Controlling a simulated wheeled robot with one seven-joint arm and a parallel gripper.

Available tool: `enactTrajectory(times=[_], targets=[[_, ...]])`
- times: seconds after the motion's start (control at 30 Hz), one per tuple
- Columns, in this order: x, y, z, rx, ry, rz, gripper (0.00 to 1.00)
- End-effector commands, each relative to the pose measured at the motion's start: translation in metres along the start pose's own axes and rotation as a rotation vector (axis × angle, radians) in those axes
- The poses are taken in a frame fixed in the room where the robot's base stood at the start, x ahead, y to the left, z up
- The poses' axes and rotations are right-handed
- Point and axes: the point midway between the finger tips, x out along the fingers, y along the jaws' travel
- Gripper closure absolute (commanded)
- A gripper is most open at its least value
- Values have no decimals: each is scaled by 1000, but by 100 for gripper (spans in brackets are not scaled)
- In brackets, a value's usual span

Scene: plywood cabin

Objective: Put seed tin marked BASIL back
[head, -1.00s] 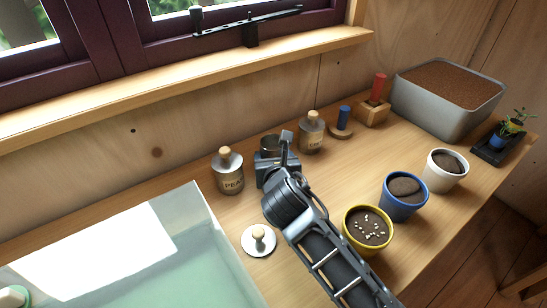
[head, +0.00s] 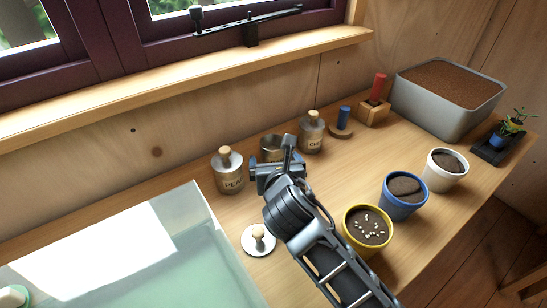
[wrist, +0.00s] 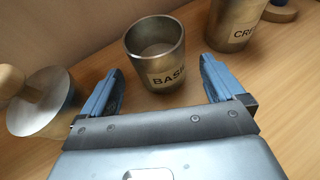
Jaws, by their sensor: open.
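The seed tin marked BASIL (head: 272,146) stands upright, without a lid, on the bench between two lidded tins. In the wrist view the BASIL tin (wrist: 160,62) shows its open top and its label, partly readable. My gripper (wrist: 160,92) is open and empty, its two blue fingers spread to either side in front of the tin, apart from it. In the head view my gripper (head: 276,176) hides the tin's lower part. A loose round lid with a wooden knob (head: 258,239) lies on the bench nearer to me.
The lidded PEA tin (head: 229,172) stands left of BASIL and the lidded CRESS tin (head: 311,134) right. Yellow (head: 368,229), blue (head: 404,196) and white (head: 445,170) pots stand to the right. A glass-like panel (head: 140,255) fills the left front.

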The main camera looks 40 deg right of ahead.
Motion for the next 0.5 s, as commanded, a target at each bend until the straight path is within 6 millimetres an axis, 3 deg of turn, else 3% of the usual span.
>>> enactTrajectory(times=[0.3, 0.5], targets=[[-65, 0, -1, 0, 2, 2, 5], [-86, 0, 0, -1, 1, 1, 5]])
